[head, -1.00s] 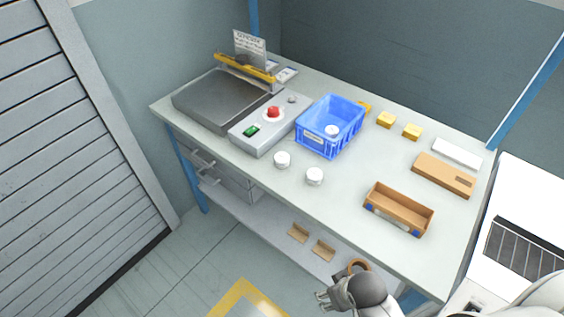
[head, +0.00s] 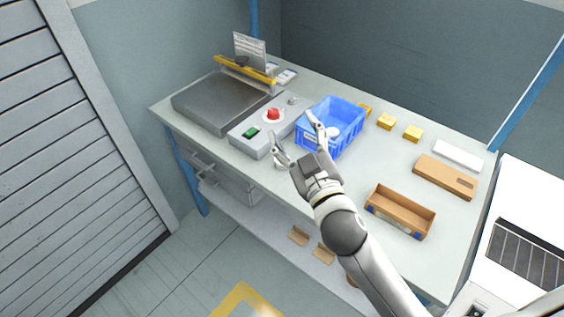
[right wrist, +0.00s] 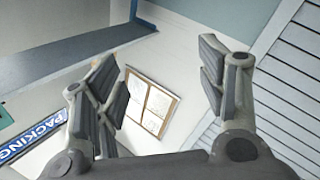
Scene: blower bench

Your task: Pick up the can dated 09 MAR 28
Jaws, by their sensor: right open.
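My right gripper (head: 292,128) is open and empty over the bench, above the front of the blue crate (head: 313,148) and the control box. It also shows in the right wrist view (right wrist: 160,58), its two fingers wide apart with nothing between them. One white-topped can (head: 333,132) is inside the blue crate. No date is readable on any can. My left gripper is not in view.
A grey-plated machine (head: 222,100) with a control box (head: 257,135) and red button (head: 273,115) stands at left. An open cardboard tray (head: 399,222), a brown box (head: 440,176) and yellow blocks (head: 386,122) lie at right.

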